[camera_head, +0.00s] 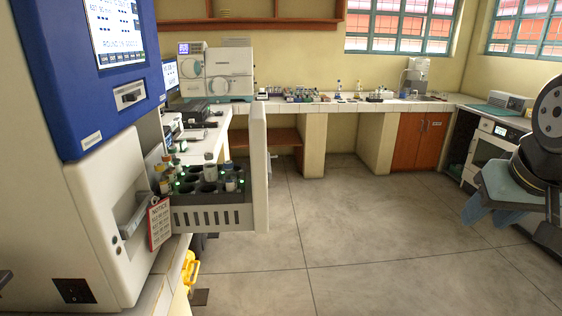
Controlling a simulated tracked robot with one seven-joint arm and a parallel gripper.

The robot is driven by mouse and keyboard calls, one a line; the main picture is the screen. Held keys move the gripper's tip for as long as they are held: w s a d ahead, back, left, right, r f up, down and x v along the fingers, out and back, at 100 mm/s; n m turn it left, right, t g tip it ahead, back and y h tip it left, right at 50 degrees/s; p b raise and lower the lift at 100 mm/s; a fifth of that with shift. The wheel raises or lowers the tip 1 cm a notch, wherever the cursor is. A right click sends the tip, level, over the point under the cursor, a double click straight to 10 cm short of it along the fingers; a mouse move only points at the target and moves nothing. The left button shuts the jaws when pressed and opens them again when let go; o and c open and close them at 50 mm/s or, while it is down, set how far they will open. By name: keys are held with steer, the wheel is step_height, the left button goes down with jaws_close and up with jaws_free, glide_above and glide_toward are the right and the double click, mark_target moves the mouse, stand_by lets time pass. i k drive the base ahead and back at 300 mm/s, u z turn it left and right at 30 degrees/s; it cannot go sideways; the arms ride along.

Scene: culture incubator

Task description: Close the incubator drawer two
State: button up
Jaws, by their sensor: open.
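The incubator (105,190) stands at the left, white below with a blue upper part. One drawer (213,218) is pulled well out of it to the right. Its tall white front panel (259,165) stands upright, its side is grey and slotted, and dark wells hold several vials and show green lights. I cannot read a number on it. My gripper (488,214) is at the right edge, with pale blue fingers apart and empty, far from the drawer. Part of it is cut off by the frame.
A red-lettered notice (160,223) hangs by the grey handle at the incubator's front. A yellow object (189,270) is low beneath the drawer. The tiled floor (350,235) between drawer and gripper is clear. Benches with lab equipment line the back and right walls.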

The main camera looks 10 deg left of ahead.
mark_target(198, 205)
steer(key=z, duration=0.1)
steer(key=i, duration=1.1)
steer(key=u, duration=0.4)
steer(key=k, duration=0.5)
steer(key=u, duration=1.05)
